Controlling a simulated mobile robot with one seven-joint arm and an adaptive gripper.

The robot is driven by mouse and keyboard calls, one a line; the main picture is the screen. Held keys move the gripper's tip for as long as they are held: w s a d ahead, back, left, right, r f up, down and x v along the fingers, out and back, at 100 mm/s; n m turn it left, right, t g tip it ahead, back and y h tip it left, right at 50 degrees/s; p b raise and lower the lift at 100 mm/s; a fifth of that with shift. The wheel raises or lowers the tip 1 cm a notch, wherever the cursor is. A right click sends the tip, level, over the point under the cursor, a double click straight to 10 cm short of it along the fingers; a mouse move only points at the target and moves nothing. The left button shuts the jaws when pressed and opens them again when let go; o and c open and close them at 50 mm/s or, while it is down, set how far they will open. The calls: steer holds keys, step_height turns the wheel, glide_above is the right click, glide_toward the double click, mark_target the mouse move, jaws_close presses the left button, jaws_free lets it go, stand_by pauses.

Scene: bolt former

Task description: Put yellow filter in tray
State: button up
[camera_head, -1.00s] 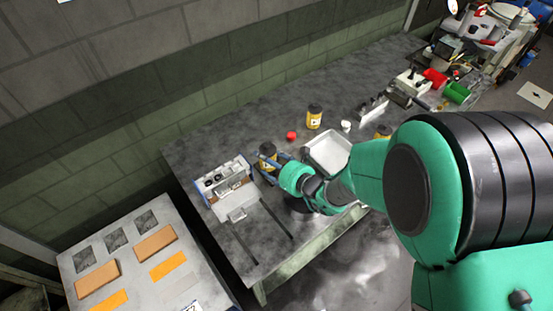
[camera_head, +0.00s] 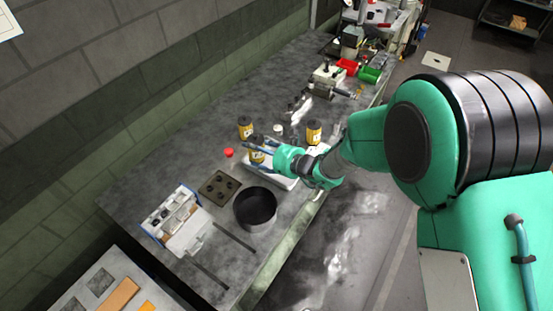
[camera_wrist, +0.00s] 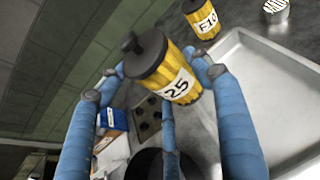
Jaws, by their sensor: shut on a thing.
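My gripper (camera_head: 262,144) is shut on a yellow filter (camera_head: 256,157). In the wrist view, the gripper (camera_wrist: 158,82) has its blue fingers around this filter (camera_wrist: 180,62). It is ribbed and yellow with a black cap and a label reading 25, and it looks tilted. The pale metal tray (camera_head: 284,181) is close to the held filter and partly covered by my gripper. The tray (camera_wrist: 262,48) fills the right of the wrist view, and its visible floor looks empty. Whether the filter is over the tray or just beside its edge, I cannot tell.
Other yellow filters stand behind the tray (camera_head: 245,127) and right of it (camera_head: 313,132). Tools and bins are farther back.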

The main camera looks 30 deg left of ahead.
steer(key=w+d+r+t, duration=0.1)
steer(key=w+d, duration=0.3)
steer(key=w, duration=0.2)
steer(key=shift+w+r+m, duration=0.3)
steer(key=shift+m, duration=0.1)
steer(key=shift+d+f, duration=0.1)
step_height(320, 180, down, 6)
steer(key=shift+b, duration=0.45)
steer(key=shift+f, duration=0.1)
steer(key=shift+f+b, duration=0.3)
steer(key=shift+f, duration=1.5)
steer(key=shift+f, duration=0.15)
steer(key=shift+c, duration=0.2)
steer(key=o, duration=0.9)
